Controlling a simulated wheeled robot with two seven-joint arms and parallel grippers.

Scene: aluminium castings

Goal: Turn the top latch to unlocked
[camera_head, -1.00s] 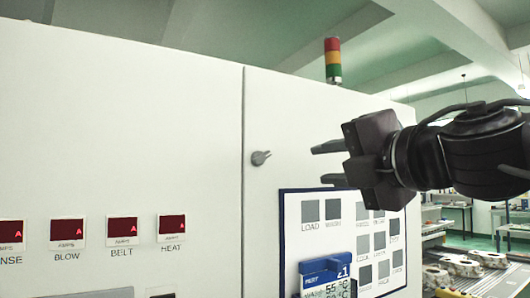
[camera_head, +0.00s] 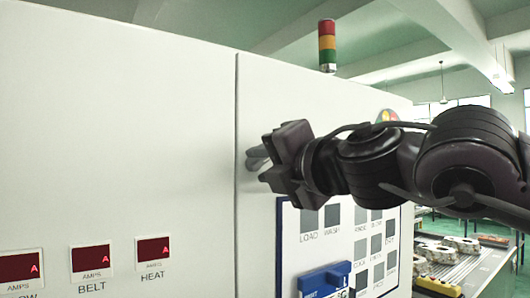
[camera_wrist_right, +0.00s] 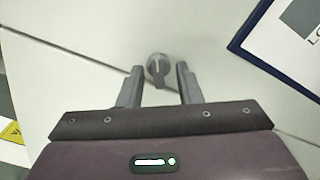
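The top latch (camera_wrist_right: 158,67) is a small grey metal knob with a short lever, on the white cabinet door close to the door seam. In the right wrist view its lever points down the picture, towards my gripper. My right gripper (camera_wrist_right: 159,67) is open, with one finger on each side of the latch; I cannot tell whether either finger touches it. In the head view the right gripper (camera_head: 252,160) is at the latch's place beside the seam and largely hides the latch. My left gripper is out of view.
A blue-framed button panel (camera_head: 346,222) sits on the door below my right gripper, with a blue display unit (camera_head: 325,278) on it. Red ammeter displays (camera_head: 91,258) are on the left cabinet face. A signal tower (camera_head: 327,45) stands on top.

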